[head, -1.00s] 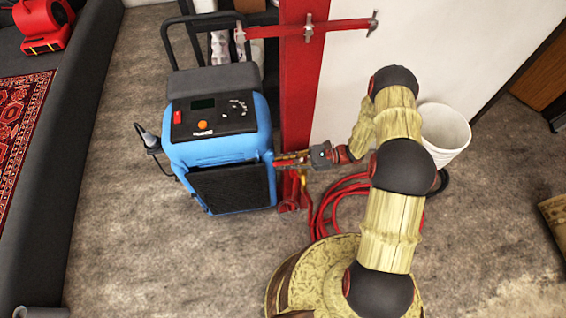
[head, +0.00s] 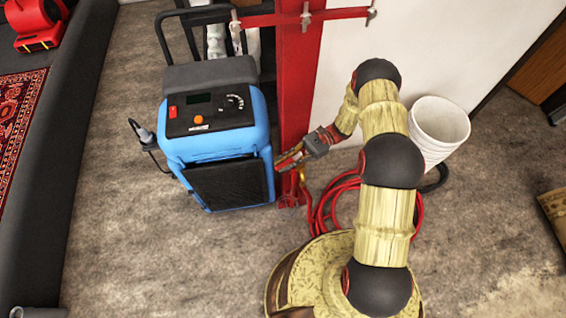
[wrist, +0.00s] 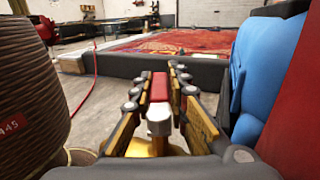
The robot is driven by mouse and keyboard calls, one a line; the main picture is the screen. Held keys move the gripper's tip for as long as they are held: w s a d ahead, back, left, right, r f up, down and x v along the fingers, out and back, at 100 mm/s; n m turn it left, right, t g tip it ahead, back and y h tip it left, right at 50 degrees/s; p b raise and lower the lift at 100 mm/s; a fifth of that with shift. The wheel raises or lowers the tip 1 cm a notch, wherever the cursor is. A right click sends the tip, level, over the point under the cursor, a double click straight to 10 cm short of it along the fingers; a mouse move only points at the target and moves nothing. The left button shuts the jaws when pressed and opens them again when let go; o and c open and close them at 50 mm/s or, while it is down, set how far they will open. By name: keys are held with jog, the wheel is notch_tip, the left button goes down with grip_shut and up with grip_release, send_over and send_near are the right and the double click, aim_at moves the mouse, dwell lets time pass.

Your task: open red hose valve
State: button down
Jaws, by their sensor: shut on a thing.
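In the wrist view the red hose valve's lever (wrist: 160,88) lies between my fingers, with a silver nut (wrist: 158,122) and brass (wrist: 150,148) below it. My gripper (wrist: 168,84) is shut on the lever, one finger along each side. In the head view my gripper (head: 283,164) points down and left at the foot of the red post (head: 297,95), beside the blue machine. The valve is mostly hidden there by the fingers. A coiled red hose (head: 325,208) lies on the floor below.
The blue machine (head: 215,145) stands close left of my gripper. A white bucket (head: 438,130) stands to the right by the wall. A red crossbar with hooks (head: 265,19) spans the post higher up. A dark pit rim (head: 75,150) runs at left, with open floor between.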

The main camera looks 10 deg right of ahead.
jog(key=c, duration=1.8)
grip_release()
jog(key=shift+o, duration=0.4)
jog(key=v, duration=1.2)
